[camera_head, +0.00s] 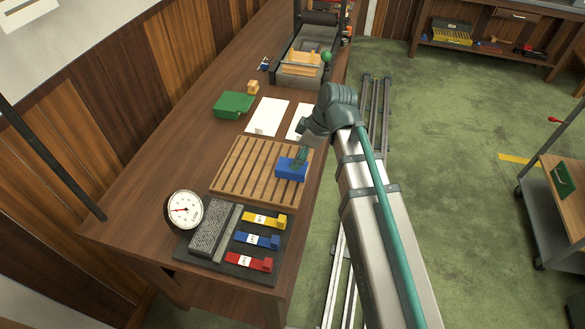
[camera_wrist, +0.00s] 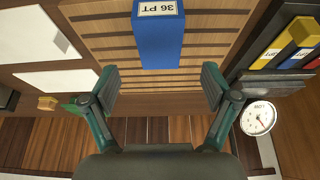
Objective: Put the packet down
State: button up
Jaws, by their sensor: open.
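A blue packet (camera_head: 290,170) lies on the slatted wooden rack (camera_head: 232,180), near its right end. In the wrist view the packet (camera_wrist: 158,42) shows a white label reading "36 PT". My gripper (camera_wrist: 161,88) is open, its two fingers spread wide with nothing between them. The packet is ahead of the fingertips in that view, apart from them. In the head view my gripper (camera_head: 301,155) is close to the packet's far side, and the arm hides part of it; the exact gap cannot be told there.
A dark tray (camera_head: 192,245) in front of the rack holds yellow (camera_head: 264,220), blue (camera_head: 257,240) and red (camera_head: 249,262) labelled pieces. A round dial (camera_head: 185,209) stands left of it. White sheets (camera_head: 267,116), a green box (camera_head: 233,105) and a machine (camera_head: 305,62) are farther back.

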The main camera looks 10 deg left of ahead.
aim_at(282, 169)
jog(key=shift+p+x, duration=0.9)
jog(key=shift+x, duration=2.5)
jog(key=shift+d, duration=0.25)
jog(key=shift+c, duration=0.3)
grip_shut()
